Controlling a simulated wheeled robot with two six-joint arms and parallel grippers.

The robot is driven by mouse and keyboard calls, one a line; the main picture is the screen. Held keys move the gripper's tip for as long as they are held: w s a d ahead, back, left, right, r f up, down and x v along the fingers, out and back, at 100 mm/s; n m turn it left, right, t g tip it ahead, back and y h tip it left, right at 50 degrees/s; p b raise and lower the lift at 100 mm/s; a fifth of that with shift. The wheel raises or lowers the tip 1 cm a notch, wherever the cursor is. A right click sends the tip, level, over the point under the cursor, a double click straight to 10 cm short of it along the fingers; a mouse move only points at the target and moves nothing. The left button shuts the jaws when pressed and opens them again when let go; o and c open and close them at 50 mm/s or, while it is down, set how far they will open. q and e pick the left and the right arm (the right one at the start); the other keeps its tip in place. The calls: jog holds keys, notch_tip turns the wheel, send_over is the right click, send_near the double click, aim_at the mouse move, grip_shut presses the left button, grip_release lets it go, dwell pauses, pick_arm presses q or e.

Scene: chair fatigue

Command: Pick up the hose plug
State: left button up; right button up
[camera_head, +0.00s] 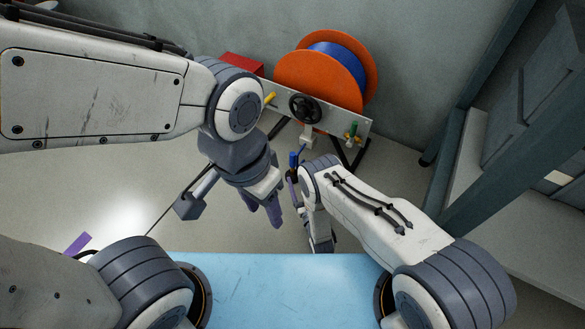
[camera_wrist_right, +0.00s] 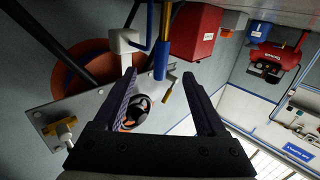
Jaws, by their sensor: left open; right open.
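The hose plug is a blue cylinder (camera_head: 293,160) with a brass-coloured end, near the white fitting (camera_head: 307,138) on the reel's panel. In the right wrist view the plug (camera_wrist_right: 161,45) hangs upright, its lower end between my two fingertips in the picture. My right gripper (camera_wrist_right: 161,76) is open around that line of sight; I cannot tell whether the fingers touch the plug. In the head view my right gripper (camera_head: 292,182) is partly hidden by its own arm, just below the plug. My left gripper (camera_head: 264,210) is open and empty, left of the plug and pointing down.
An orange reel (camera_head: 300,80) with blue hose stands against the wall. Its grey panel carries a black handwheel (camera_head: 306,109) and yellow and green valve handles. A red box (camera_head: 241,64) stands behind it. A metal frame (camera_head: 470,130) is at right.

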aim_at(294, 164)
jog(key=x, duration=0.1)
jog(key=b+x, duration=0.1)
jog(key=x, duration=0.1)
jog(key=b+x, duration=0.1)
jog(key=shift+w+d, duration=0.2)
jog(key=b+x, duration=0.3)
jog(key=x, duration=0.1)
jog(key=shift+w+a+b, duration=0.25)
jog(key=shift+a+b, duration=0.15)
jog(key=shift+a, duration=0.1)
jog(key=shift+w+a, duration=0.1)
jog(key=shift+w, duration=0.1)
jog(key=shift+r, duration=0.1)
grip_shut()
dwell(0.5)
